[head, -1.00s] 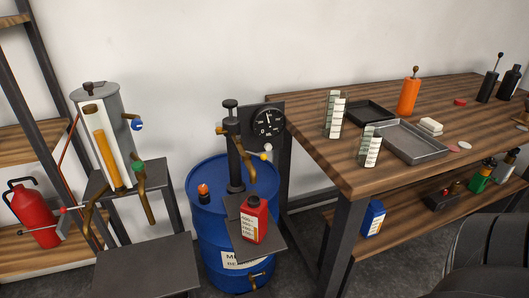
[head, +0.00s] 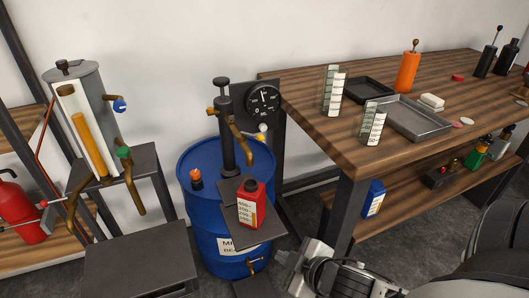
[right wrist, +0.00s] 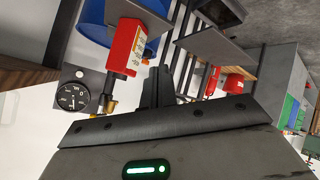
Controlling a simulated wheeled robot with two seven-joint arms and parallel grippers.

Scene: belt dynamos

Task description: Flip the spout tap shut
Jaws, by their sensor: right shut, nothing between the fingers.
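The blue drum (head: 200,215) carries a dark pump post with a brass spout (head: 241,143) bending down. A small pale knob (head: 263,128) shows beside the spout, in front of the gauge stand; I cannot tell its exact joint or whether the tap is open. A red bottle (head: 247,207) stands upright on a dark plate under the spout. My right gripper (head: 284,258) is low, right of the drum, apart from the spout. In the right wrist view its dark fingers (right wrist: 158,88) are together and empty, with the red bottle (right wrist: 124,48) and brass spout (right wrist: 110,88) beyond. My left gripper is not seen.
A round gauge (head: 263,98) stands behind the spout. A tank (head: 83,110) with blue and green tap handles stands left. The wooden workbench (head: 330,143) with trays and bottles borders the right.

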